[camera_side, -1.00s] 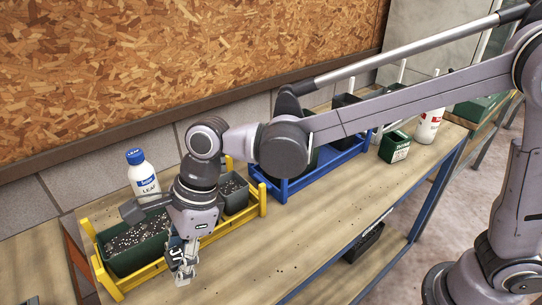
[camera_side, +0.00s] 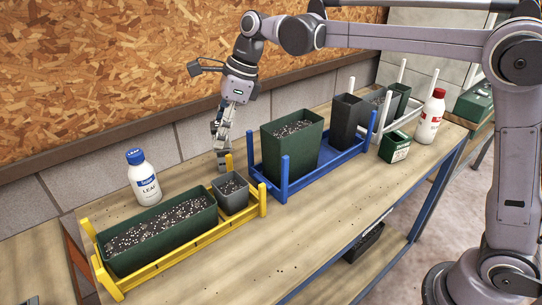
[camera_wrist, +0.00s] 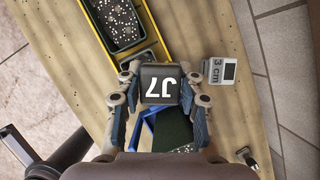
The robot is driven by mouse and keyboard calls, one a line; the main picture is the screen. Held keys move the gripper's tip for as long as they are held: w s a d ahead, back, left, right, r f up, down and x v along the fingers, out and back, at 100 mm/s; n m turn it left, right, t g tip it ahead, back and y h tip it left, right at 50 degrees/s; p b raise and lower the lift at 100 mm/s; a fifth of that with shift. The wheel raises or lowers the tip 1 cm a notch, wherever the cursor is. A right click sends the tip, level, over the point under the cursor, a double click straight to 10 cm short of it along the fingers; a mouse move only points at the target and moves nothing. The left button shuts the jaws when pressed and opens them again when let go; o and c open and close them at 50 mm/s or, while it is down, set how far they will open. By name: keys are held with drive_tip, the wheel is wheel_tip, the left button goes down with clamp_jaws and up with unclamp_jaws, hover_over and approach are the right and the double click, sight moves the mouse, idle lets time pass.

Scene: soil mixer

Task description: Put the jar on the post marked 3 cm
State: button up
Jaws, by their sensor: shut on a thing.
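I cannot make out this plate in the side view.
The yellow rack (camera_side: 190,248) holds a long green planter and a small grey pot (camera_side: 231,193). A white LEAF bottle (camera_side: 143,180) stands left. The front bench is clear.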

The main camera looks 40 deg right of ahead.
drive_tip(key=w+d+r+m+t, duration=0.15)
drive_tip(key=w+d, duration=0.25)
drive_tip(key=d, duration=0.4)
drive_tip(key=w+d+r+m, duration=0.2)
drive_tip(key=w+d+r, duration=0.1)
drive_tip(key=d, duration=0.5)
drive_tip(key=shift+h, duration=0.4)
drive_tip(key=w+a+f, duration=0.1)
drive_tip(key=a+f, duration=0.1)
drive_tip(key=a, duration=0.1)
drive_tip(key=w+a+f, duration=0.1)
drive_tip(key=a+f, duration=0.1)
drive_tip(key=a, duration=0.2)
drive_tip(key=w+a+f, duration=0.1)
drive_tip(key=a+f, duration=0.2)
drive_tip(key=shift+w+a+f, duration=0.1)
drive_tip(key=shift+w+a, duration=0.1)
drive_tip(key=shift+w, duration=0.2)
hover_over(220, 155)
drive_tip(key=w+d, duration=0.1)
drive_tip(key=d, duration=0.1)
drive_tip(key=shift+w+a+f, duration=0.1)
drive_tip(key=shift+f, duration=0.95)
drive_tip(key=shift+a+f, duration=0.1)
drive_tip(key=shift+f, duration=0.9)
drive_tip(key=o, duration=1.2)
drive_tip(key=shift+f, duration=0.1)
